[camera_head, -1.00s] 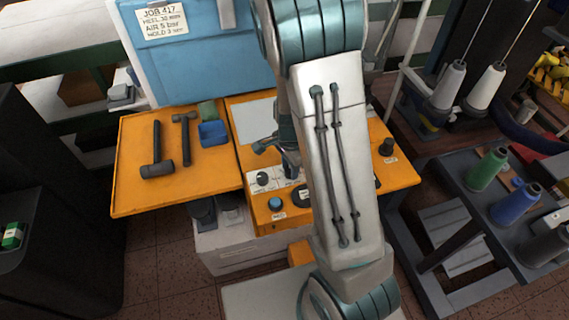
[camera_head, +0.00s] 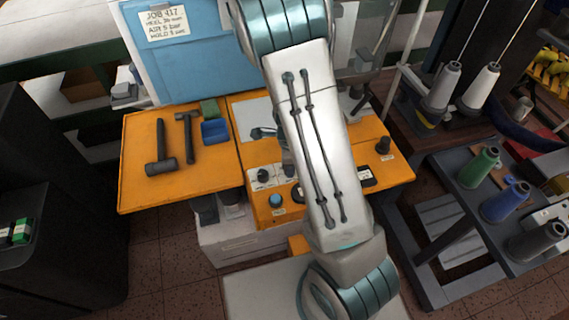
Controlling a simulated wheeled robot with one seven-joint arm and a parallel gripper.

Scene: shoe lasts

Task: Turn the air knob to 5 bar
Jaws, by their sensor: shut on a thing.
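The orange machine panel (camera_head: 262,217) stands in the middle of the head view. A dark knob (camera_head: 263,175) on a white label plate and a blue button (camera_head: 275,201) show at its left. My gripper (camera_head: 288,166) is mostly hidden behind my arm; only a small grey part shows, low over the white plate right of that dark knob. It is shut on a knob there, which my arm covers. The knob's pointer and scale cannot be read. A job card (camera_head: 163,22) on the blue board reads JOB 417, AIR 5 bar.
Two hammers (camera_head: 160,150) and a blue tray (camera_head: 215,131) lie on the left orange shelf. Another black knob (camera_head: 383,145) and a dark display (camera_head: 367,176) are right of my arm. A rack with thread spools (camera_head: 478,167) stands at the right.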

